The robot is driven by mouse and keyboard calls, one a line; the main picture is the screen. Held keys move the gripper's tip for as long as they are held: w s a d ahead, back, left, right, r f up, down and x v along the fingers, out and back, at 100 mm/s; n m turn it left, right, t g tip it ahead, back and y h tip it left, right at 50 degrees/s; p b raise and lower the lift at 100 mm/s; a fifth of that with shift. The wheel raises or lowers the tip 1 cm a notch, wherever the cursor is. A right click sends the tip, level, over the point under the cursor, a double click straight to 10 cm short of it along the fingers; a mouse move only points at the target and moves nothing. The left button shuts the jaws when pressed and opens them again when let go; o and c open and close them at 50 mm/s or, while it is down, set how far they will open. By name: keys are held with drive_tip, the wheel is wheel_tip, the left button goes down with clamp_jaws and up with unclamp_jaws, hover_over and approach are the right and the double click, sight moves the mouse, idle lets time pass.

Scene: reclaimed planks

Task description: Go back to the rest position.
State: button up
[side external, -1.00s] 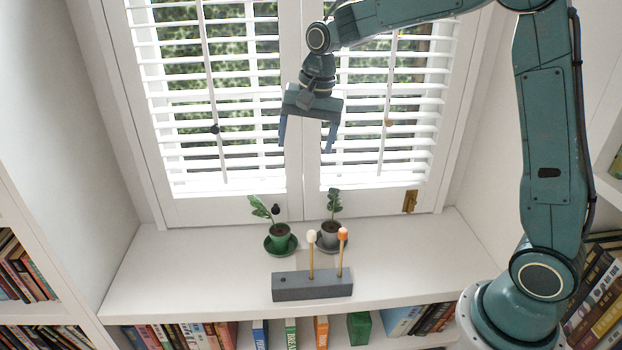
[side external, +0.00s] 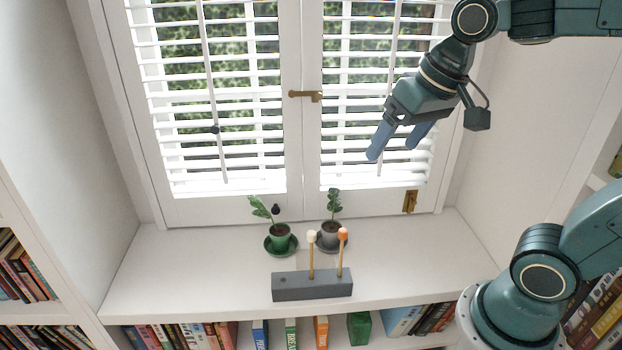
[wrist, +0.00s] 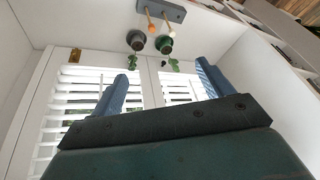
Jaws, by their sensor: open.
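My gripper (side external: 393,148) is open and empty, raised in front of the right window shutter in the side view. Its two blue fingers point down and to the left, well above the white shelf (side external: 190,275). In the wrist view my gripper (wrist: 160,82) shows its fingers apart with nothing between them.
A grey block (side external: 312,286) on the shelf holds a white-tipped stick (side external: 311,255) and an orange-tipped stick (side external: 341,255). Behind it stand a green pot (side external: 279,238) and a grey pot (side external: 330,235) with plants, on saucers. A brass latch (side external: 306,95) is on the shutters. Shelf sides are clear.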

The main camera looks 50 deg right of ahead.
drive_tip(key=s+f+n+t, duration=0.1)
drive_tip(key=s+f+n, duration=0.1)
drive_tip(key=s, duration=0.5)
drive_tip(key=shift+s+f+n, duration=0.2)
drive_tip(key=shift+s+n, duration=0.2)
drive_tip(key=shift+n, duration=0.1)
drive_tip(key=w+d+f+m+g, duration=0.1)
drive_tip(key=w+f+m+g, duration=0.15)
drive_tip(key=w+m, duration=1.4)
drive_tip(key=w+d+f+m+g, duration=0.1)
drive_tip(key=w+f, duration=0.6)
drive_tip(key=w+d+f+m+g, duration=0.1)
drive_tip(key=w+f, duration=0.6)
drive_tip(key=w, duration=0.1)
drive_tip(key=w+d+f+m+g+y, duration=0.1)
drive_tip(key=w+f, duration=0.6)
drive_tip(key=shift+w+d+f+m, duration=0.2)
drive_tip(key=shift+w+f+m, duration=0.05)
drive_tip(key=shift+f+m, duration=0.1)
